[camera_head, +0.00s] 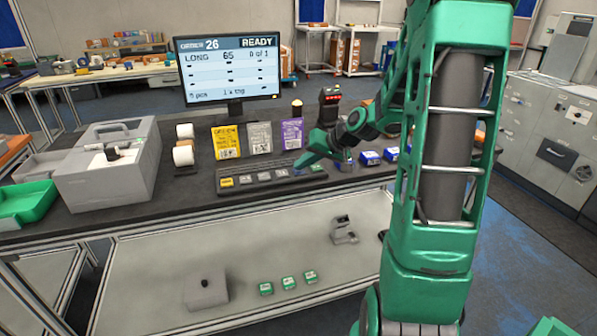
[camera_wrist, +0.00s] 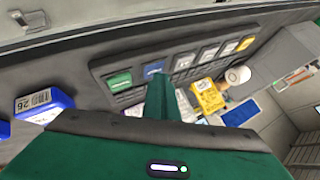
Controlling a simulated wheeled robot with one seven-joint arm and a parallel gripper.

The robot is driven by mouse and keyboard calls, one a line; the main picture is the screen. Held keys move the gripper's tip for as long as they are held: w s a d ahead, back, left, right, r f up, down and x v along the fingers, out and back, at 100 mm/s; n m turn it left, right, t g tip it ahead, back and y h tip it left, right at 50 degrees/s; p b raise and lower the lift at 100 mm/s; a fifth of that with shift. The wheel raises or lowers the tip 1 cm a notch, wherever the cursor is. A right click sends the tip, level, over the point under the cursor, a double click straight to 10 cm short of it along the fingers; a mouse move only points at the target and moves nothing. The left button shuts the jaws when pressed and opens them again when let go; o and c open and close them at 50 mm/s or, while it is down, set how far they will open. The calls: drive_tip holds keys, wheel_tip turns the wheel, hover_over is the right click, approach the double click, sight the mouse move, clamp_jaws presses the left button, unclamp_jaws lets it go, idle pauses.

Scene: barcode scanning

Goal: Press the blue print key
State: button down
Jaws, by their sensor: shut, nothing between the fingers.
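The key panel (camera_head: 240,189) is a dark bar along the front of the counter. It also shows in the wrist view (camera_wrist: 135,94), with a row of keys. The blue print key (camera_wrist: 154,69) lies between a green key (camera_wrist: 119,80) and a grey key (camera_wrist: 184,61). My gripper (camera_wrist: 160,80) is shut and empty, its green fingertips right at the blue key's near edge. Whether they touch it I cannot tell. In the head view my gripper (camera_head: 300,163) is over the right part of the panel and hides the blue key.
A monitor (camera_head: 228,70) reading READY stands behind the panel. Yellow, grey and purple cards stand between them. A grey printer-like box (camera_head: 108,175) and white rolls (camera_head: 184,152) are at left. Blue boxes (camera_head: 371,158) lie right of the panel. A scanner (camera_head: 329,103) stands behind my gripper.

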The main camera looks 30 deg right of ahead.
sight(302, 172)
drive_tip(key=shift+r, duration=0.85)
wheel_tip(302, 172, up, 5)
idle(0.6)
idle(0.6)
